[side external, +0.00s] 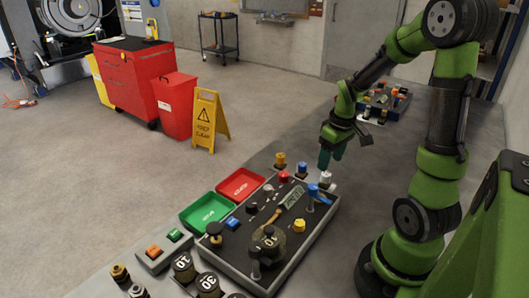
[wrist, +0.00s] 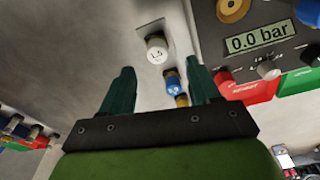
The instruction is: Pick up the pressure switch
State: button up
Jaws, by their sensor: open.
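No part carries a readable pressure switch label, so I cannot tell for certain which it is. The likely candidates are three small capped parts in a row behind the control panel: a white one (side external: 326,178), a blue one (side external: 302,170) and a yellow-orange one (side external: 279,159). The wrist view shows the white one marked "1.5" (wrist: 156,48), with the blue one (wrist: 172,83) and the yellow one (wrist: 182,100) beyond it. My gripper (side external: 331,160) is open and empty, above the white part. Its teal fingers (wrist: 160,67) stand apart in the wrist view, with the row between them.
The dark control panel (side external: 237,247) bears several knobs and a gauge display (wrist: 261,40). Red (side external: 240,184) and green (side external: 207,213) trays lie at its left. A second panel (side external: 388,100) stands behind my gripper. Bare table lies right of the near panel.

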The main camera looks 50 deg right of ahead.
aim_at(326, 173)
jog(key=f, duration=0.5)
jog(key=w+f, duration=0.1)
jog(key=f, duration=0.1)
jog(key=shift+d+f, duration=0.25)
jog(key=shift+d, duration=0.1)
grip_shut()
